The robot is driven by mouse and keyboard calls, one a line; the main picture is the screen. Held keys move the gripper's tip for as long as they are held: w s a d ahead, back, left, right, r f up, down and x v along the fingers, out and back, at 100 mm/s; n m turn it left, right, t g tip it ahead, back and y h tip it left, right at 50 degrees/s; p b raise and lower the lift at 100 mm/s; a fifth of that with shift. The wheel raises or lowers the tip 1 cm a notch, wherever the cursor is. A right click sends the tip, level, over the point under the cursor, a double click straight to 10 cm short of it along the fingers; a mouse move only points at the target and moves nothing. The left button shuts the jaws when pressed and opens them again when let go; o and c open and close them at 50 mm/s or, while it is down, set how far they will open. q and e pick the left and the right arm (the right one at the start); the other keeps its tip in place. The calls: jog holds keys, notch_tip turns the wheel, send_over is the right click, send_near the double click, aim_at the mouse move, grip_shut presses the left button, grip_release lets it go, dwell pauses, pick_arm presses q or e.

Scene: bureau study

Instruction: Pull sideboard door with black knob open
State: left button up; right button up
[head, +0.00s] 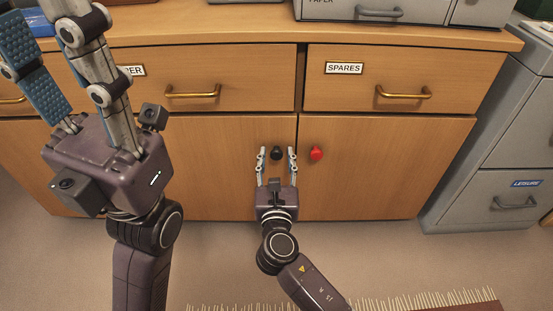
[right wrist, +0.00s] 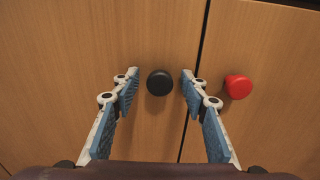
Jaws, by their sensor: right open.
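The black knob (head: 276,153) sits near the upper right corner of a wooden sideboard door (head: 225,165), which is shut. My right gripper (head: 277,155) is open in front of that door, its fingers pointing at it. In the right wrist view the black knob (right wrist: 160,82) shows between and just beyond the two open fingertips (right wrist: 160,78), apart from both. My left gripper (head: 50,45) is raised at the left of the head view, its fingers apart and pointing up, with nothing between them.
A red knob (head: 316,152) is on the neighbouring door, close right of my right gripper. Drawers with brass handles (head: 403,92) run above the doors. A grey filing cabinet (head: 490,185) stands at the right. A fringed rug (head: 440,303) lies on the floor in front.

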jog(key=shift+c, duration=0.2)
grip_shut()
jog(key=shift+s, duration=0.1)
